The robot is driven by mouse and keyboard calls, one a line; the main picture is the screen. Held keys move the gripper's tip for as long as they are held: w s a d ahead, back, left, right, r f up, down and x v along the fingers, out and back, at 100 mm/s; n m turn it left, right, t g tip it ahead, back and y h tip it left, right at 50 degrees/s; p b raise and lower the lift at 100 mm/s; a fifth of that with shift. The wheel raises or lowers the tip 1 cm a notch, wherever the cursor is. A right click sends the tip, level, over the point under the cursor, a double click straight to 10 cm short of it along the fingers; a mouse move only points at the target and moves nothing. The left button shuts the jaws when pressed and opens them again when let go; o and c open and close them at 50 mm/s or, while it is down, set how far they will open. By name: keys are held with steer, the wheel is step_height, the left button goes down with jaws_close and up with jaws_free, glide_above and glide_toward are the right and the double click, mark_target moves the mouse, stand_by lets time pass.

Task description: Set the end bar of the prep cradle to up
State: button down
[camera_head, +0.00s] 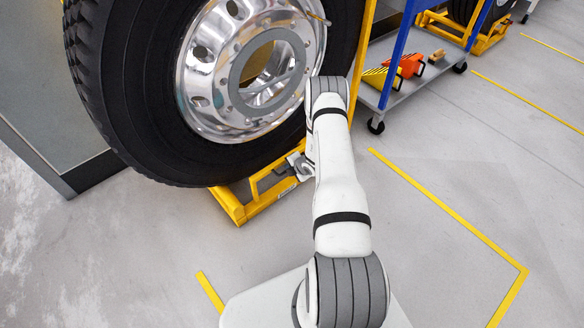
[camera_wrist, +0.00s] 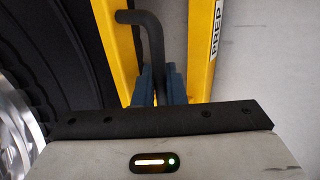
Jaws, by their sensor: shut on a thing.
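The yellow prep cradle (camera_head: 234,207) stands on the floor under a large tire with a polished wheel (camera_head: 200,90). Its yellow rails, one lettered "PREP" (camera_wrist: 214,40), also show in the wrist view. My gripper (camera_head: 290,169) is low at the cradle's near end, beside the tire. In the wrist view its blue fingers (camera_wrist: 159,82) are shut on a dark bent bar (camera_wrist: 152,35), which looks like the end bar's handle. The bar's lower part is hidden between the fingers. I cannot tell from these views whether the end bar is up or down.
A grey cart with blue posts (camera_head: 398,50) stands at the upper right, holding orange and yellow items (camera_head: 411,65). A dark-edged grey panel (camera_head: 50,130) is at left. The floor at right, with yellow lines (camera_head: 450,210), is clear.

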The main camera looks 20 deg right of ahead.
steer(key=shift+w+a+r, duration=0.2)
steer(key=shift+w+r, duration=0.05)
steer(key=shift+w, duration=0.2)
steer(key=c, duration=1.9)
jaws_free()
steer(key=shift+d+r, duration=0.1)
steer(key=p+v, duration=0.1)
steer(key=v, duration=0.4)
steer(key=p+v, duration=0.1)
steer(key=v, duration=0.1)
steer(key=shift+s+d+p, duration=0.1)
steer(key=shift+s+p, duration=0.25)
steer(key=shift+s, duration=0.2)
steer(key=shift+r, duration=0.1)
